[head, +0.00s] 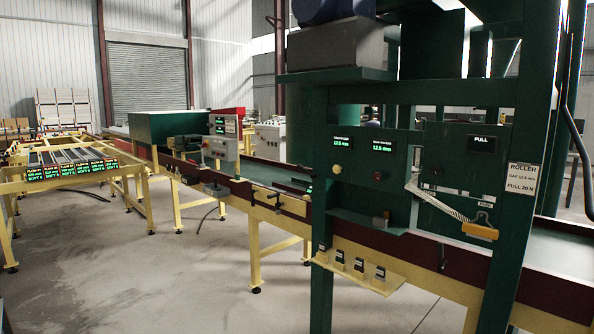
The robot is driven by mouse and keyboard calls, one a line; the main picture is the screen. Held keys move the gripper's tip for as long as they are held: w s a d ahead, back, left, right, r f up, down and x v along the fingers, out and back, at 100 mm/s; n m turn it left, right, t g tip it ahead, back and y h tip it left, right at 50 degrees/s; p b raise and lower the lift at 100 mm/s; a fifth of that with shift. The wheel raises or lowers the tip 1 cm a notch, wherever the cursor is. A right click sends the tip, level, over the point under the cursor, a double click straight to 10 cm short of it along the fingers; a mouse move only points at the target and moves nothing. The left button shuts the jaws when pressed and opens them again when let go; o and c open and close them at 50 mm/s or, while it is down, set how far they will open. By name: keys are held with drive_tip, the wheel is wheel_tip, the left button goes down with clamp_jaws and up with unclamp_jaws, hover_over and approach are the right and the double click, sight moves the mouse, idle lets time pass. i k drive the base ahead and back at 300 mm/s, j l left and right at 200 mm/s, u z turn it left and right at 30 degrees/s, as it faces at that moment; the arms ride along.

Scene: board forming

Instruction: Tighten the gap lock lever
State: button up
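No part is clearly labelled as the gap lock lever, so I cannot tell which one it is. A small dark lever (444,259) hangs on the dark red side rail below the green roller machine (343,212). Another small dark lever (277,201) sits on the rail left of the machine. A pale slanted strip (438,200) runs down the machine's front to a yellow-orange block (480,231). A white label (521,178) reads roller gap 12.5 mm and pull 20 N. My gripper is not in view.
Two displays (342,142) read about 12.5 mm, with knobs below them. A yellow shelf (360,270) with several small dark blocks juts from the machine's front. A conveyor (270,175) runs left; a yellow roller table (70,165) stands far left. The concrete floor (180,280) between is open.

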sight(299, 166)
drive_tip(key=i+l, duration=0.1)
drive_tip(key=i, duration=1.1)
drive_tip(key=i+l, duration=0.1)
drive_tip(key=i, duration=1.1)
